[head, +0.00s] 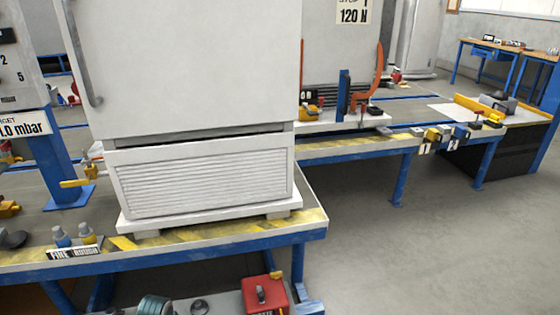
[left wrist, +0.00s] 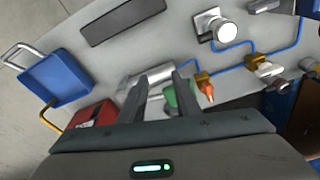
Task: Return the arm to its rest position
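My left gripper (left wrist: 160,88) shows in the left wrist view. Its two dark fingers stand apart with nothing held between them. Beyond the fingers, a silver cylinder (left wrist: 146,78) and a green part (left wrist: 178,96) lie on a grey surface, and I see no contact with them. Neither gripper nor arm appears in the head view. My right gripper is not in view.
A white cabinet (head: 200,179) stands on a blue-framed bench (head: 312,238) in the head view. A red box (head: 264,295) sits low in front. The floor (head: 420,255) at right is clear. A blue tray (left wrist: 58,78) and red box (left wrist: 92,123) show in the wrist view.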

